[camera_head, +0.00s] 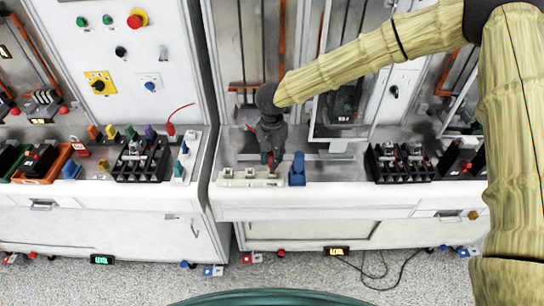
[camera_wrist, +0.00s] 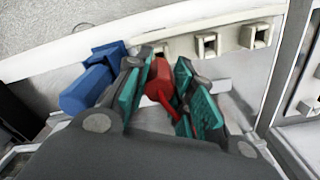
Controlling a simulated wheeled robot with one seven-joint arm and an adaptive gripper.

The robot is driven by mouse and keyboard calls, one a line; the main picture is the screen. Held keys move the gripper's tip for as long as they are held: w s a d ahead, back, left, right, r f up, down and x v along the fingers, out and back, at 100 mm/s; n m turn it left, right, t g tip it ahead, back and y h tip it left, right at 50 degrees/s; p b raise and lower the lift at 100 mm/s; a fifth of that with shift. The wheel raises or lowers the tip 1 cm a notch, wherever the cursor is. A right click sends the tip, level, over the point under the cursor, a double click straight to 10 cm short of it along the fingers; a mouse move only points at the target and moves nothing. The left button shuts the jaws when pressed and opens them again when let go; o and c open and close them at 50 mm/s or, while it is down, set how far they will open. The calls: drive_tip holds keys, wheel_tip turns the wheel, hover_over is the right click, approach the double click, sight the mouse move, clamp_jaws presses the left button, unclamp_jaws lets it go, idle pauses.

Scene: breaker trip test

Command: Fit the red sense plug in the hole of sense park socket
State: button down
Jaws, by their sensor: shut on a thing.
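My gripper (camera_head: 269,158) is shut on the red sense plug (camera_head: 270,160), low over the front of the middle bench. In the wrist view the gripper (camera_wrist: 160,72) has its green-padded fingers on both sides of the red plug (camera_wrist: 159,84). A pale strip of sockets with square holes (camera_head: 248,179) lies along the bench's front edge. It also shows in the wrist view (camera_wrist: 230,42), just beyond the fingertips. The plug's tip is near the strip's end close to a blue block; whether it touches or enters a hole is hidden.
The blue block (camera_head: 297,170) stands right of the gripper and also shows close beside the finger in the wrist view (camera_wrist: 92,82). Black racks (camera_head: 402,163) stand farther right. Another red plug with a cord (camera_head: 171,130) is on the left bench. A gap (camera_head: 207,170) separates the benches.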

sight(272, 154)
drive_tip(key=shift+f, duration=0.75)
drive_tip(key=c, duration=1.1)
unclamp_jaws()
drive_tip(key=shift+c, duration=0.2)
wheel_tip(272, 154, up, 12)
drive_tip(key=shift+f, duration=0.1)
